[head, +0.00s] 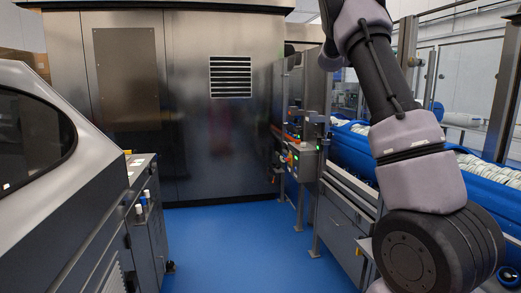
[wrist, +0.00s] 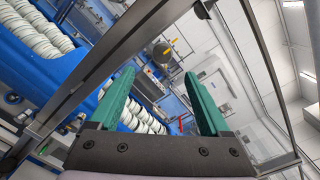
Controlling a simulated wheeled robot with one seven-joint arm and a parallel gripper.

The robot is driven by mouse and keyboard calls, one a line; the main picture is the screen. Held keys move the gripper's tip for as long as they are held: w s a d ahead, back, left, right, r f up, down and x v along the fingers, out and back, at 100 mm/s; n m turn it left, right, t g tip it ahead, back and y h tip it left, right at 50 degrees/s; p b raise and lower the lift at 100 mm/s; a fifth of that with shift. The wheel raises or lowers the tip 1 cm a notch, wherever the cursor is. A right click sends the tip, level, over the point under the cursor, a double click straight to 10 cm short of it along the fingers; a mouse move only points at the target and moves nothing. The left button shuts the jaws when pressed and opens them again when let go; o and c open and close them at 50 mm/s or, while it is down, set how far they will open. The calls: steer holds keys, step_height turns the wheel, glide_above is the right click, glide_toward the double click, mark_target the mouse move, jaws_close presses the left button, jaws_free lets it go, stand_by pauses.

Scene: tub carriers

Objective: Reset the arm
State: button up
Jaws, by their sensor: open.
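My arm (head: 418,155) stands at the right of the head view, bent, with its links running from the top edge down to the lower right. The gripper end is not in the head view. In the wrist view my gripper (wrist: 165,105) shows two green fingers spread wide apart, with nothing between them. Behind the fingers are a metal frame, blue tubs and the ceiling, seen tilted.
Blue tubs (head: 350,133) with stacked pale round items line the right side, partly behind my arm. A control box (head: 303,160) stands mid-right. A steel cabinet wall (head: 215,135) closes the back. A grey machine (head: 60,170) is at left. Blue floor (head: 235,240) is clear between.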

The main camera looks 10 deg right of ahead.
steer(key=s+a+r+n+t+y, duration=0.2)
steer(key=a+n+t+y, duration=0.45)
steer(key=n, duration=0.25)
steer(key=s+a+r+n+t+y, duration=0.2)
steer(key=a+n+t+y, duration=0.4)
steer(key=n, duration=0.4)
steer(key=s+a+f+n+y, duration=0.3)
steer(key=s+a+n, duration=0.25)
steer(key=a, duration=0.25)
steer(key=s+a+f+n+y, duration=0.3)
steer(key=s+a+n+y, duration=0.15)
steer(key=s+a, duration=0.2)
steer(key=s+a+f+n+g, duration=0.3)
steer(key=s+f, duration=0.4)
steer(key=s, duration=0.3)
steer(key=s+a+f+n+g, duration=0.4)
steer(key=s+f+n, duration=0.3)
steer(key=s, duration=0.4)
steer(key=shift+s+a+f+n+g, duration=0.3)
steer(key=shift+f+g, duration=0.05)
steer(key=shift+f, duration=0.35)
